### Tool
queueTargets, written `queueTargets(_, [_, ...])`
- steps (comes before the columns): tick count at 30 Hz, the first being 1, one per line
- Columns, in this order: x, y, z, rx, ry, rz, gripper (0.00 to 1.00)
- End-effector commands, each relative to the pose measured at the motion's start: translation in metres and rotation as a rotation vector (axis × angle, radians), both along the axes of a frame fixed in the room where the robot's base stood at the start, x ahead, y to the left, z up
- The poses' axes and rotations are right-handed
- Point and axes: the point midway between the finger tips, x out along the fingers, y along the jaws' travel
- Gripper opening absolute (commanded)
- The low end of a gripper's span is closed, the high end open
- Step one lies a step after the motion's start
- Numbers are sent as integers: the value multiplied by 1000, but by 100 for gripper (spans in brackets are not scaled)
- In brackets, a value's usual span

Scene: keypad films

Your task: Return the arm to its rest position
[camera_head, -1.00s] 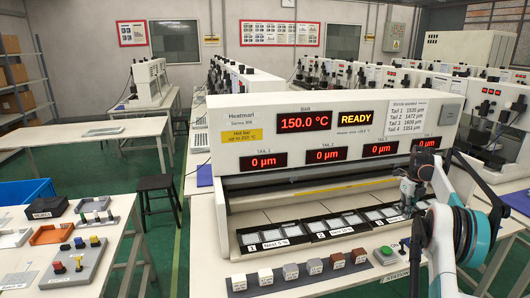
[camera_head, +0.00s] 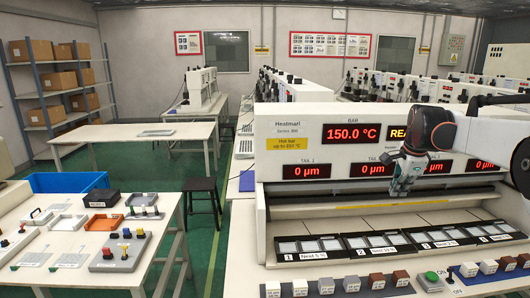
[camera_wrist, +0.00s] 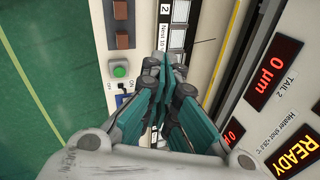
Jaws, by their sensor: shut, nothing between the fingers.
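My gripper (camera_head: 402,182) hangs in front of the white Heatmart machine (camera_head: 300,140), above the row of dark film trays (camera_head: 380,243). Its arm reaches in from the right edge of the head view and covers part of the displays. In the wrist view my gripper (camera_wrist: 172,72) has its teal fingers together with nothing between them. It is above the trays and the bench strip, apart from them as far as I can see. The machine's display reads 150.0 °C.
A row of small blocks (camera_head: 335,286) and a green button (camera_head: 431,277) lie along the bench front. A black stool (camera_head: 201,186) stands between. The green floor (camera_head: 225,250) is partly clear.

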Motion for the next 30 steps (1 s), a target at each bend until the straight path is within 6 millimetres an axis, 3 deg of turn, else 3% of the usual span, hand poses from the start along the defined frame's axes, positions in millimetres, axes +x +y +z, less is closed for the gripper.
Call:
queueTargets(1, [-14, 18, 6, -22, -10, 70, 0])
queueTargets(9, [-83, 94, 25, -157, -73, 445, 0])
queueTargets(18, [-173, 163, 16, -332, -147, 847, 0])
queueTargets(22, [-214, 185, 4, -415, -174, 1013, 0])
queueTargets(30, [-301, 201, -35, -580, -177, 1294, 0])
